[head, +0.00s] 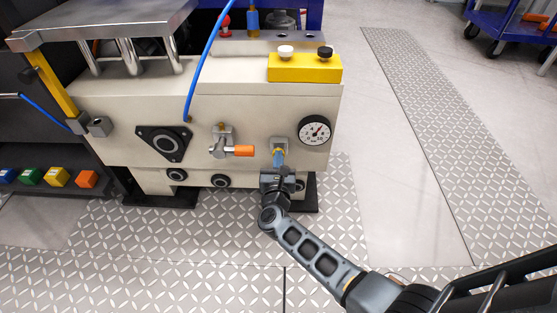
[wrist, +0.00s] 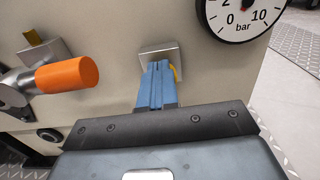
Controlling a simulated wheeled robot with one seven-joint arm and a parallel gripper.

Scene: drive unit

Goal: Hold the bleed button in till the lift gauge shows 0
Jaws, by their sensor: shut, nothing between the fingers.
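The round white gauge (head: 314,130) is on the right of the cream housing's front; its red needle points to the upper right, well away from 0. In the wrist view only its lower part (wrist: 240,14) shows, with 0, 10 and "bar", and no needle in sight. A square metal block (head: 279,144) is left of and below the gauge. My gripper (wrist: 157,75) is shut, its blue fingertips in front of this block (wrist: 148,50).
A valve with an orange handle (head: 243,151) sticks out left of my gripper, close by in the wrist view (wrist: 68,75). A yellow box (head: 305,68) with a white and a black knob is on top. A blue hose (head: 205,60) hangs in front. Open floor lies right.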

